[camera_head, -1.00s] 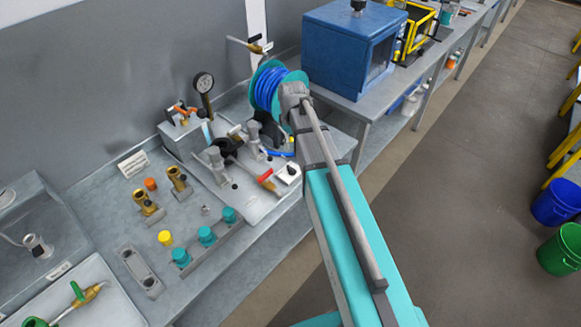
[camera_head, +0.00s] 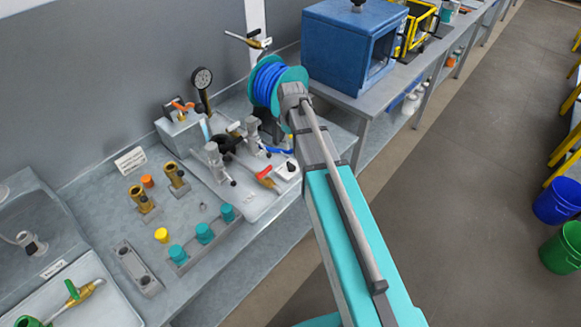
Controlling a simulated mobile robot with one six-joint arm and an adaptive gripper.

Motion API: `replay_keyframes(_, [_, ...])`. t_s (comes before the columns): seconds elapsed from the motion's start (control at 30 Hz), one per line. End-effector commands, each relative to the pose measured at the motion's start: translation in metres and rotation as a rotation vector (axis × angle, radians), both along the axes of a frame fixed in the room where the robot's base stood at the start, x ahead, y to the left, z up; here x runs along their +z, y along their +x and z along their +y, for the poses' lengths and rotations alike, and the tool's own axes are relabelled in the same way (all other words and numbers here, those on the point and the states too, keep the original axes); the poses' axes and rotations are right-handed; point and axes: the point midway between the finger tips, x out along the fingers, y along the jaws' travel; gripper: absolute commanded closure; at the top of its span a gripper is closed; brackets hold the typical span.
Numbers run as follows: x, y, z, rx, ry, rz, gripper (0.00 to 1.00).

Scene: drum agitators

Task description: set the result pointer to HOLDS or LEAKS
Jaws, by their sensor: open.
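A small white block with a dark mark on top (camera_head: 287,169) sits at the right front of the light test plate (camera_head: 250,208). It may be the result pointer, but it is too small to read HOLDS or LEAKS or to tell where it points. My teal and grey arm reaches up and away from the lower right. Its grey wrist (camera_head: 293,95) is in front of the blue hose reel (camera_head: 268,84), above and behind the white block. I cannot make out my gripper; the wrist and forearm hide that area.
The test plate carries a red-handled valve (camera_head: 267,181), grey clamps and a pressure gauge (camera_head: 202,78) behind. Brass fittings (camera_head: 140,199), teal caps (camera_head: 204,233) and a yellow cap (camera_head: 162,235) stand to the left. A blue cabinet (camera_head: 345,45) is at the back right.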

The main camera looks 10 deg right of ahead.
Motion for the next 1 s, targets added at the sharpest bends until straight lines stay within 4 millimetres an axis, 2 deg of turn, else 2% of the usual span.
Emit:
replay_keyframes(0.03, [-0.008, 0.000, 0.000, 0.000, 0.000, 0.000, 0.49])
replay_keyframes(1.0, [-0.081, 0.000, 0.001, 0.002, 0.000, 0.000, 0.49])
